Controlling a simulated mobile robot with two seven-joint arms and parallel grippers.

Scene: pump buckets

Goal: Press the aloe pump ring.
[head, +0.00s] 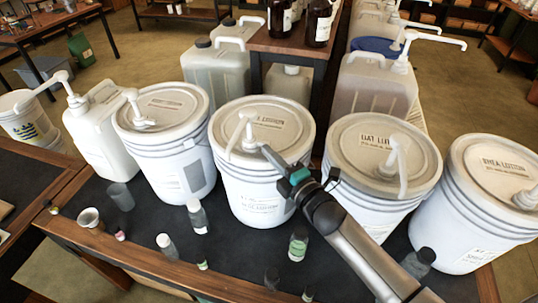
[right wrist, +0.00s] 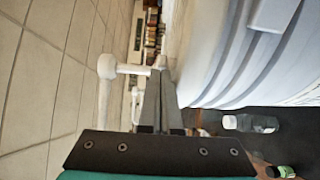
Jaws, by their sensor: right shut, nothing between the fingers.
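Several white lidded pump buckets stand in a row on the dark counter. My right gripper (head: 266,150) is shut and empty, its tips beside the white pump (head: 243,130) on the second bucket (head: 252,188) from the left. I cannot tell whether they touch it. That lid's label is partly covered, and I cannot read "aloe" on any lid. In the right wrist view, the shut fingers (right wrist: 158,95) point toward a white pump head (right wrist: 108,66), with a bucket wall (right wrist: 235,50) at the right. No separate ring can be made out. My left gripper is not in view.
Pump buckets stand at the left (head: 165,145), at the right of my arm (head: 345,190) and far right (head: 470,215). Small bottles (head: 298,245) and cups (head: 90,219) stand along the counter front. Jugs (head: 372,88) and a wooden shelf (head: 285,48) stand behind.

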